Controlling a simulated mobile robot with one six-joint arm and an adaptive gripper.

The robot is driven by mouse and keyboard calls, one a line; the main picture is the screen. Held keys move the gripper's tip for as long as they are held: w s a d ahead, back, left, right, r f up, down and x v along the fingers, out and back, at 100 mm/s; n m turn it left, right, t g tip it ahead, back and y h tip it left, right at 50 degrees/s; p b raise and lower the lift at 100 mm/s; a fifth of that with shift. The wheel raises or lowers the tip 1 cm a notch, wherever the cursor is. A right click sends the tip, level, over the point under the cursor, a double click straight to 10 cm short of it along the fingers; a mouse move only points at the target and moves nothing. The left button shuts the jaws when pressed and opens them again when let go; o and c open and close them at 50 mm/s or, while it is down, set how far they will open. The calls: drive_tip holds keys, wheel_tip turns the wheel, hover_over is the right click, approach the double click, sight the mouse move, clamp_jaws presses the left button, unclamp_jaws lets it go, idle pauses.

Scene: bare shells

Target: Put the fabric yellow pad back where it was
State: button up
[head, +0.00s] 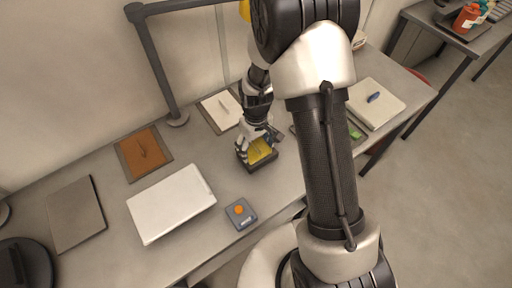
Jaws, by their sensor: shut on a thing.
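The yellow pad (261,150) is near the middle of the desk in the head view. My gripper (258,146) comes down on it from above and is shut on it. Its fingers hide part of the pad. A dark, shallow tray-like thing (265,165) shows around the pad's lower edge. I cannot tell whether the pad rests in it or is held just above it.
On the grey desk, a white closed laptop-like slab (172,204) and a grey box with an orange button (240,212) lie left and in front. A brown mat (144,153), a notepad (222,110) and another notebook (375,103) lie around. My arm hides the desk's right middle.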

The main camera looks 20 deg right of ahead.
drive_tip(key=shift+f, duration=0.3)
drive_tip(key=shift+r, duration=0.1)
drive_tip(key=o, duration=0.6)
drive_tip(key=shift+f, duration=0.2)
drive_tip(key=shift+c, duration=0.2)
drive_tip(key=o, duration=0.5)
drive_tip(key=shift+r, duration=0.1)
